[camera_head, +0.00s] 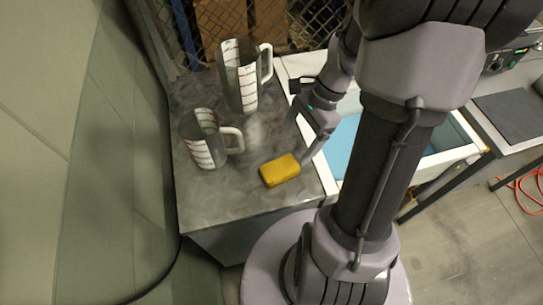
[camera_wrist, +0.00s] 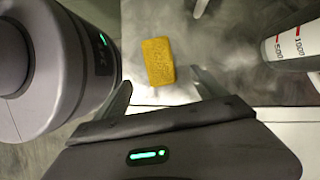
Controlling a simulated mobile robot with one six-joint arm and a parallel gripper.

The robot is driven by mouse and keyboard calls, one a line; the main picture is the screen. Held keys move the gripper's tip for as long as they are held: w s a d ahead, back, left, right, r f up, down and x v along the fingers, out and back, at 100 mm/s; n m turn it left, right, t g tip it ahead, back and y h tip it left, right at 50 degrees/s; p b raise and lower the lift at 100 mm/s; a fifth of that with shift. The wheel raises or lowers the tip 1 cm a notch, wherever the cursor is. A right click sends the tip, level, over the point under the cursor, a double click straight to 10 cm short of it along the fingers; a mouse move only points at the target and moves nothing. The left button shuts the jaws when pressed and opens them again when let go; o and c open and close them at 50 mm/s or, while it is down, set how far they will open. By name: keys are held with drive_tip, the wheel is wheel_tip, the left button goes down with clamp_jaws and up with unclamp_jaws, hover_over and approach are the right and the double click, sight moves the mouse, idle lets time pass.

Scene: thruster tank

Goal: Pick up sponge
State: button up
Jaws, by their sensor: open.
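A yellow sponge (camera_head: 280,170) lies flat on the grey countertop, near its right front edge. In the wrist view the sponge (camera_wrist: 158,61) lies ahead of my gripper (camera_wrist: 163,92), roughly centred between the two spread fingers. My gripper (camera_head: 309,150) is open and empty, just right of the sponge in the head view. No contact with the sponge shows.
Two clear measuring jugs with red marks stand on the grey countertop (camera_head: 235,204): a larger jug (camera_head: 238,82) behind and a smaller jug (camera_head: 204,143) left of the sponge. A white-rimmed tank (camera_head: 340,130) with blue inside stands right. A wall borders the left.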

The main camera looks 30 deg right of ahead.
sight(281, 167)
drive_tip(key=b+x, duration=0.5)
drive_tip(key=x, duration=0.6)
drive_tip(key=shift+s+a+f, duration=0.1)
drive_tip(key=shift+a, duration=0.1)
drive_tip(key=shift+f, duration=0.1)
drive_tip(key=c, duration=1.4)
